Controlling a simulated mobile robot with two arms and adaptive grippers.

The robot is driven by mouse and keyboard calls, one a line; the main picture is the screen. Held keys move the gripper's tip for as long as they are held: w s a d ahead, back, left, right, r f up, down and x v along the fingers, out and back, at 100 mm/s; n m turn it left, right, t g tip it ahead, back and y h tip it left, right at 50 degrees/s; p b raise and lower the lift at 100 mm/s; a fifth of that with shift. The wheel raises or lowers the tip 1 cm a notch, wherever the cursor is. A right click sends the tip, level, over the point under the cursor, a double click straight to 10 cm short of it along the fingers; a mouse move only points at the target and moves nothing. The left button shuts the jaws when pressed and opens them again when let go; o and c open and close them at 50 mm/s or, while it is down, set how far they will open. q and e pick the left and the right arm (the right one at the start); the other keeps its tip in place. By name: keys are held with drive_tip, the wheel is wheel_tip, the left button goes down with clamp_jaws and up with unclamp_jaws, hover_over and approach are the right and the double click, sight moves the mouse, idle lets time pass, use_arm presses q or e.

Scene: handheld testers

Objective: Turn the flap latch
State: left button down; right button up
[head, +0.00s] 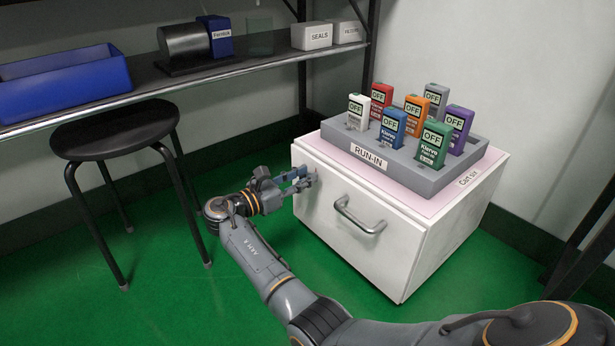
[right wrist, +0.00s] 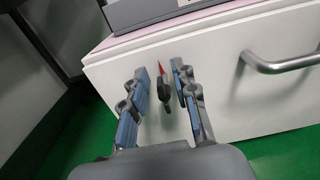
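The flap latch (right wrist: 163,92) is a small dark knob with a red mark above it on the white front panel, seen in the right wrist view. My right gripper (right wrist: 160,80) is open, with one blue-padded finger on each side of the latch; I cannot tell whether either finger touches it. In the head view my right gripper (head: 304,180) is at the left part of the white cabinet (head: 350,245) front and hides the latch. The flap with its metal bar handle (head: 360,217) looks closed. My left gripper is not in view.
On the cabinet, a grey RUN-IN rack (head: 430,180) holds several coloured testers, their screens reading OFF. A black stool (head: 115,130) stands left of my arm. A shelf with a blue bin (head: 65,82) and boxes is behind. Green floor is clear in front.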

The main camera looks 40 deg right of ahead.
drive_tip(key=shift+c, duration=0.5)
clamp_jaws()
